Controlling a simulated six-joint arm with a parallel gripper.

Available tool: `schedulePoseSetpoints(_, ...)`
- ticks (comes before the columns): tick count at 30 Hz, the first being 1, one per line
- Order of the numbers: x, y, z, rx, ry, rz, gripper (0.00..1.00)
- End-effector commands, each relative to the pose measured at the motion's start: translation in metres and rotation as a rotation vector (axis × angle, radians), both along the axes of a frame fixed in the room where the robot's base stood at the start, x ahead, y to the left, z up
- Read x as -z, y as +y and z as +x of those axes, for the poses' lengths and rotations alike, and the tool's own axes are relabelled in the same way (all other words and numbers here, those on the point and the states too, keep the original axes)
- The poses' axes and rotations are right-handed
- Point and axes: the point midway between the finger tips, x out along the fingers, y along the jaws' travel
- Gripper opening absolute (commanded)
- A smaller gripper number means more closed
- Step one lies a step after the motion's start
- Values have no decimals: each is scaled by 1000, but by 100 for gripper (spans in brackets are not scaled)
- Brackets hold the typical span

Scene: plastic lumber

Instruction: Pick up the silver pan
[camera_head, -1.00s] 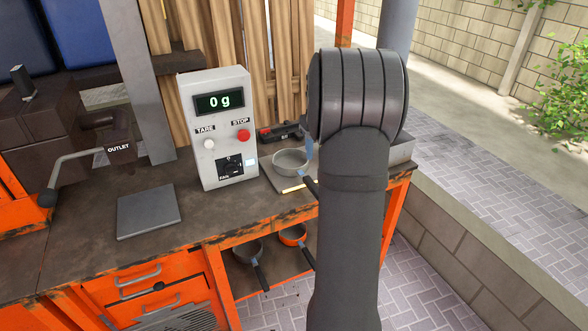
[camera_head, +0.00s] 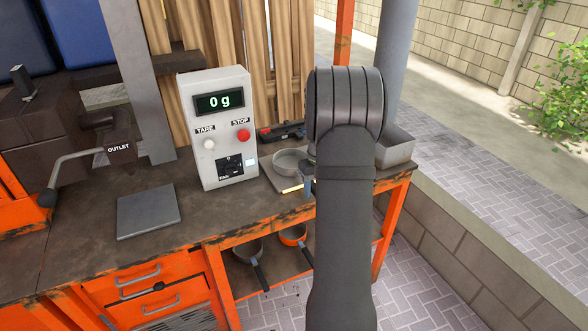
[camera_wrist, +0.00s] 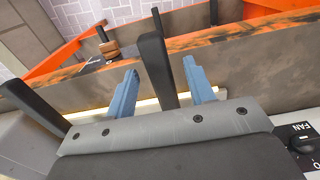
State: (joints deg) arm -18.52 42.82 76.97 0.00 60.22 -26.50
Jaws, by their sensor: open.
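A silver-grey pan (camera_head: 290,161) sits on the bench to the right of the display box. Its handle side is hidden by my arm in the head view. My gripper (camera_head: 307,181) shows there only as a bit of blue finger beside the pan. In the wrist view my gripper (camera_wrist: 160,82) is open, its two blue fingers apart. A dark handle (camera_wrist: 154,62) stands between the fingers, with a gap visible on each side. It seems to be the bench pan's handle.
A dark grey pan (camera_head: 247,251) and an orange pan (camera_head: 293,235) lie on the shelf below. The display box (camera_head: 217,130) reads 0 g. A grey metal bin (camera_head: 397,149) is at the bench's right end. A flat grey plate (camera_head: 148,211) lies at left.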

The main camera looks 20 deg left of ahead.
Motion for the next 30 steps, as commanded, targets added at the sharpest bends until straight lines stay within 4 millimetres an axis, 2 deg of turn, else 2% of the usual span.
schedulePoseSetpoints(3,16,0,0,0,1,0,49)
schedulePoseSetpoints(10,19,0,0,0,-1,1,49)
schedulePoseSetpoints(11,19,0,0,0,-1,1,45)
schedulePoseSetpoints(18,19,0,0,0,-1,1,0)
schedulePoseSetpoints(30,11,0,1,0,-4,2,0)
